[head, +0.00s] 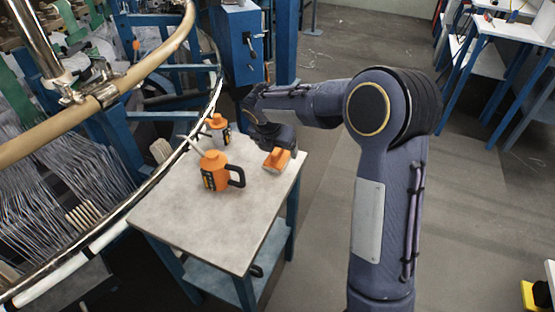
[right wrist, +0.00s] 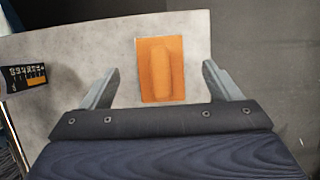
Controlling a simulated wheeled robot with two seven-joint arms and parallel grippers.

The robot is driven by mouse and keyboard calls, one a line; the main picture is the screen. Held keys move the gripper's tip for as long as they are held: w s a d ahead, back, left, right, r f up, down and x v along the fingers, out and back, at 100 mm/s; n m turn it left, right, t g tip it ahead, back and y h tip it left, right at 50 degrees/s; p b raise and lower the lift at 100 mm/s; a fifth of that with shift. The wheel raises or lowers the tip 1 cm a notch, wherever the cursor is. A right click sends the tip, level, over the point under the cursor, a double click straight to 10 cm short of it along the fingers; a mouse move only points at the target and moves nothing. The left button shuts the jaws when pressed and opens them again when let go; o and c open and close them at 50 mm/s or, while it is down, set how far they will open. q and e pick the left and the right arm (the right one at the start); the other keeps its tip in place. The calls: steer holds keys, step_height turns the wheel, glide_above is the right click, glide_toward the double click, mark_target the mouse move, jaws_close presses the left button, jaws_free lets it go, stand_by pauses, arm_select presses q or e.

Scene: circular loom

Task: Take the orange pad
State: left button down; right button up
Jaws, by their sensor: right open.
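The orange pad (right wrist: 160,70) lies on the grey tabletop near its right edge. It is a flat rectangle with a raised ridge along its middle. In the head view the pad (head: 277,160) is partly covered by my right gripper. My right gripper (right wrist: 158,82) is open and empty, with the pad between its spread fingers in the picture and no finger visibly touching it. In the head view my right gripper (head: 274,143) is above the far right part of the table. My left gripper is not in view.
The loom's curved rail (head: 180,132) runs along the table's left side. Open floor lies to the right.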

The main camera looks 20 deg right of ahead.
mark_target(279, 151)
steer(key=x, duration=0.3)
steer(key=shift+w+d+f+b, duration=0.2)
steer(key=shift+b, duration=0.15)
steer(key=c, duration=1.1)
steer(key=shift+r, duration=0.1)
